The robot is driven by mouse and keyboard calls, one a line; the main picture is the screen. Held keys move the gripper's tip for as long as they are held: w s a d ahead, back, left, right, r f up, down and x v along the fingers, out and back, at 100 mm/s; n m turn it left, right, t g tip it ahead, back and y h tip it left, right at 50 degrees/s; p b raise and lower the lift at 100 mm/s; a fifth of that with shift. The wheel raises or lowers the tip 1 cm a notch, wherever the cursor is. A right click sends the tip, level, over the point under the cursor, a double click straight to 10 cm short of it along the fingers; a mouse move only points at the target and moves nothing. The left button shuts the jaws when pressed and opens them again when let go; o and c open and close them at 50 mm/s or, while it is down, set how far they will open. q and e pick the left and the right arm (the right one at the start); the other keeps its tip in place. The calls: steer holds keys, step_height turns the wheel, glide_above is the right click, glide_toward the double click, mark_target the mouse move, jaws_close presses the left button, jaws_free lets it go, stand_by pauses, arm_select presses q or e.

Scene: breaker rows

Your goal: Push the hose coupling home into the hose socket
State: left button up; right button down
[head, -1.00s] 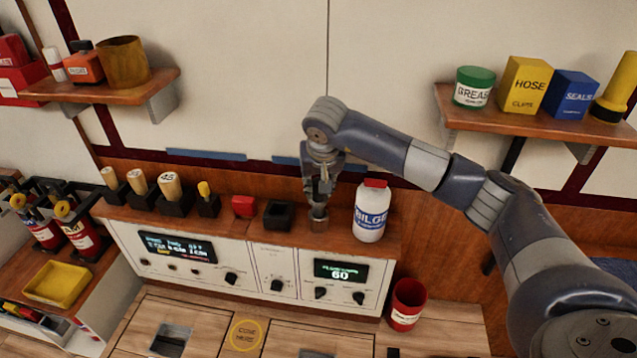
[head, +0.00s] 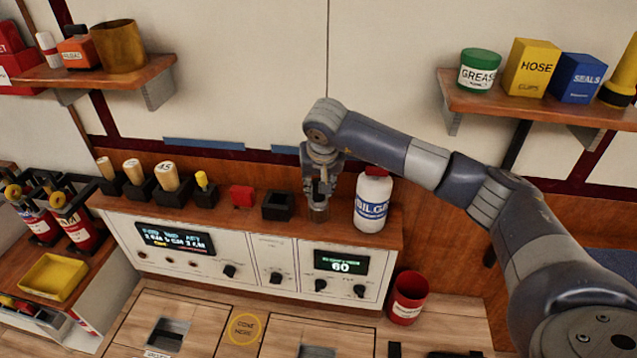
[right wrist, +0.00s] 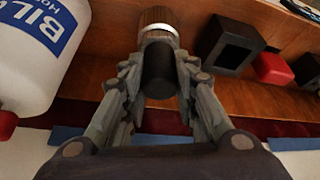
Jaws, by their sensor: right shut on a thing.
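My right gripper (head: 320,192) points down over the wooden ledge on top of the instrument panel. It is shut on the hose coupling (head: 319,212), a short upright cylinder. In the right wrist view the coupling (right wrist: 158,68) shows a dark body, a pale metal ring and a brown ribbed end, between the fingers. Whether its lower end touches the ledge I cannot tell. A black square block with a dark opening (head: 278,206) stands just left of it, apart, and also shows in the right wrist view (right wrist: 230,47); whether it is the hose socket I cannot tell. My left gripper is out of view.
A white bottle with a blue label (head: 372,208) stands close right of the gripper. A red block (head: 242,196) and several handled tools in black holders (head: 168,185) line the ledge leftward. A red cup (head: 407,298) stands lower right.

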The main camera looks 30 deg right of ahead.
steer(key=shift+f+b, duration=0.35)
steer(key=shift+f, duration=0.15)
steer(key=c, duration=1.2)
jaws_free()
steer(key=v, duration=1.2)
steer(key=shift+w+r, duration=0.1)
steer(key=shift+r, duration=0.05)
